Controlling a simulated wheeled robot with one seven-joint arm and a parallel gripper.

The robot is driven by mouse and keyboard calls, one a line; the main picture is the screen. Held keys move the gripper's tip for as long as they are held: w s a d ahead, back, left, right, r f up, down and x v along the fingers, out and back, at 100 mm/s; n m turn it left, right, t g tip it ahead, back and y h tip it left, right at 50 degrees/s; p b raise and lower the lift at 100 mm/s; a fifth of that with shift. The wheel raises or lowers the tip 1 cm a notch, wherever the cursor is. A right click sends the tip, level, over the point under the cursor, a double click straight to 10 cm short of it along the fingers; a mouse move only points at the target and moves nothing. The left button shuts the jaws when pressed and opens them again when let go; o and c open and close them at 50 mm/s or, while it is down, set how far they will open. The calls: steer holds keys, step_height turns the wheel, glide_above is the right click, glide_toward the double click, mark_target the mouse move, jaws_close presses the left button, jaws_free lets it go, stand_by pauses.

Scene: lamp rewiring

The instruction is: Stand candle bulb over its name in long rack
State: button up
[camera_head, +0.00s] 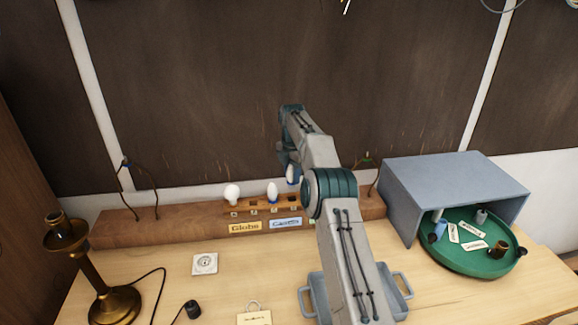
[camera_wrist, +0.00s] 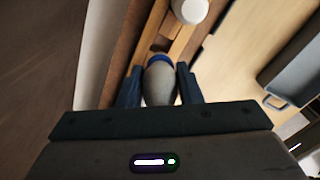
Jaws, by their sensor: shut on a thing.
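My gripper (camera_wrist: 158,70) is shut on a pale candle bulb with a blue collar (camera_wrist: 160,88), one finger on each side. The bulb points collar-down over the long brown rack (camera_head: 170,224). In the head view the held bulb (camera_head: 292,173) shows beside my arm, at the right of the standing bulbs. Whether its base is in a hole I cannot tell. A second white bulb with a blue collar (camera_head: 272,190) stands in the rack, left of it. A round white globe bulb (camera_head: 232,191) stands farther left. Name plates read Globe (camera_head: 245,227) and apparently Candle (camera_head: 286,223).
A brass lamp base (camera_head: 115,304) stands at the left. A white socket plate (camera_head: 205,263) lies on the table. A blue-grey tray (camera_head: 396,281) is partly behind my arm. A grey open shelter (camera_head: 455,180) covers part of a green round tray (camera_head: 475,262) with small parts.

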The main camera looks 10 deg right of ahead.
mark_target(292, 188)
steer(key=shift+s+d+f, duration=0.1)
steer(key=shift+s+f, duration=0.05)
steer(key=shift+f, duration=1.25)
steer(key=shift+f+b, duration=0.4)
steer(key=shift+f, duration=1.55)
steer(key=shift+f, duration=0.2)
steer(key=o, duration=1.1)
steer(key=shift+c, duration=0.2)
steer(key=shift+r, duration=0.1)
